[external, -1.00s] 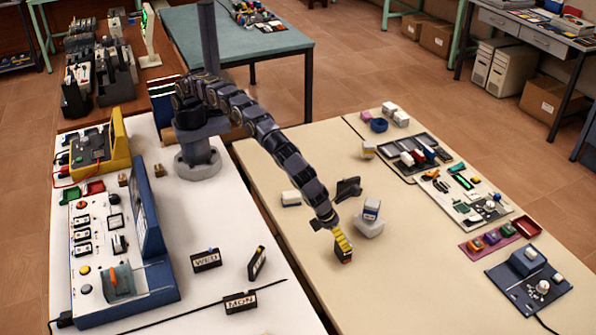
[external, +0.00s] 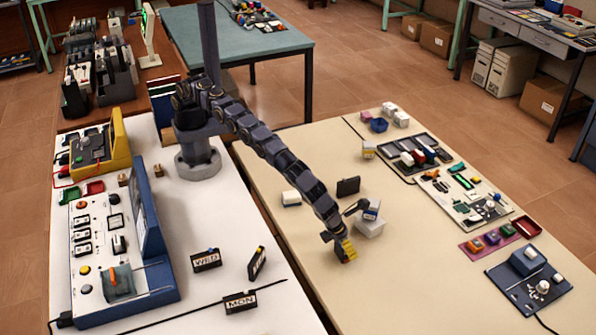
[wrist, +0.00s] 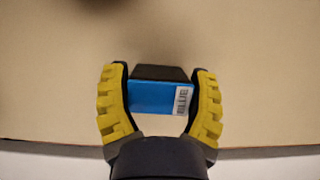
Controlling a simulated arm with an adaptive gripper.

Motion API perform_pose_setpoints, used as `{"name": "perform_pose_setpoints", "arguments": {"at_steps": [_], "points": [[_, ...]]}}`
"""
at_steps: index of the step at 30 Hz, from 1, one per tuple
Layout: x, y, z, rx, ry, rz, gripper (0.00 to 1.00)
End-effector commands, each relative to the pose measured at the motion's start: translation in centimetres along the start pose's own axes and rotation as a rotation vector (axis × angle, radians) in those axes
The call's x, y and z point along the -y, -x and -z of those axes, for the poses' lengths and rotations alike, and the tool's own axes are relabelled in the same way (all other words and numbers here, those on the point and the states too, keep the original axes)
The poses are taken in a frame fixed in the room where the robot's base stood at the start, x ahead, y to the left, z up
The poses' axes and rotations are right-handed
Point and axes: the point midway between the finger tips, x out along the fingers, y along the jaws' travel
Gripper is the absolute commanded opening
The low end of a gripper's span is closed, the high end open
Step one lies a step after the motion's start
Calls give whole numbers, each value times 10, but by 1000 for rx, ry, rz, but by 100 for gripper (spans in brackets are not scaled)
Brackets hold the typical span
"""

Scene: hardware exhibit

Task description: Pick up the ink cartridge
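The block between my fingers looks like the ink cartridge (wrist: 155,97). In the external view my gripper (external: 346,254) is low over the cream table, with the cartridge largely hidden by the fingers.
A white box with a blue part (external: 370,224) stands close right of my gripper. A dark upright block (external: 348,187) stands behind it, and a small white block (external: 291,198) lies left. The cream table (external: 400,275) is clear to the front right.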

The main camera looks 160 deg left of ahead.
Motion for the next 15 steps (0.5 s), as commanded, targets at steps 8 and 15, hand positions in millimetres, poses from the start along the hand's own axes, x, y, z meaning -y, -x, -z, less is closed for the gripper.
{"name": "perform_pose_setpoints", "arguments": {"at_steps": [8, 15], "points": [[0, 0, 0, 0, 0, 0, 26], [0, 4, -2, 0, 0, 1, 26]]}}
